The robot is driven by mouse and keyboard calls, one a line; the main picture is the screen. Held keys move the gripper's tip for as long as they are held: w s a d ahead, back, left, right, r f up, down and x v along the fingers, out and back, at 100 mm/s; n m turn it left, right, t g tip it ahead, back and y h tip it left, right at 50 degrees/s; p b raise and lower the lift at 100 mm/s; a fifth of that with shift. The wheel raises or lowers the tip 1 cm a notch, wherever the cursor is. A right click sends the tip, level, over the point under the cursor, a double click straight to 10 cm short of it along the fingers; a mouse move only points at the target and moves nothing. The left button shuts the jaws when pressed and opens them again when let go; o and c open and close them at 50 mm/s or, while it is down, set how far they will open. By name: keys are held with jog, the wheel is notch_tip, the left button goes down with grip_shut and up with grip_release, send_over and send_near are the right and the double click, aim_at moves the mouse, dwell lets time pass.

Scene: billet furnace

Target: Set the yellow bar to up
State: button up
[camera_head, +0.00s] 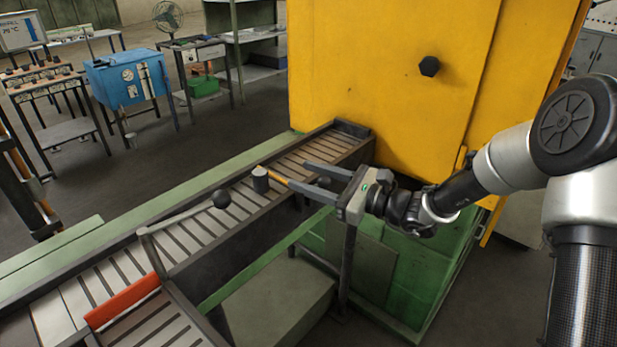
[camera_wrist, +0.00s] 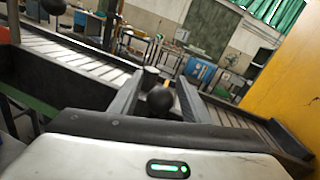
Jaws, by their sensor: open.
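The yellow bar (camera_head: 276,178) is a short orange-yellow lever beside the conveyor. It runs from a grey cylinder (camera_head: 260,180) towards my gripper and looks close to level. Its far end is partly hidden by my fingers. My gripper (camera_head: 297,174) is open, with one finger on each side of the lever's end. In the wrist view, a black ball knob (camera_wrist: 160,101) sits between my open fingers (camera_wrist: 164,78). A bit of yellow shows just behind it, beside the cylinder (camera_wrist: 150,76). I cannot tell whether a finger touches it.
A red-orange bar (camera_head: 125,300) crosses the lower left. The yellow furnace (camera_head: 390,75) rises close behind my gripper. A blue box (camera_head: 127,80) stands beyond.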

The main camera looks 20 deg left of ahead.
jog(key=shift+a, duration=0.1)
grip_shut()
jog(key=shift+f, duration=0.1)
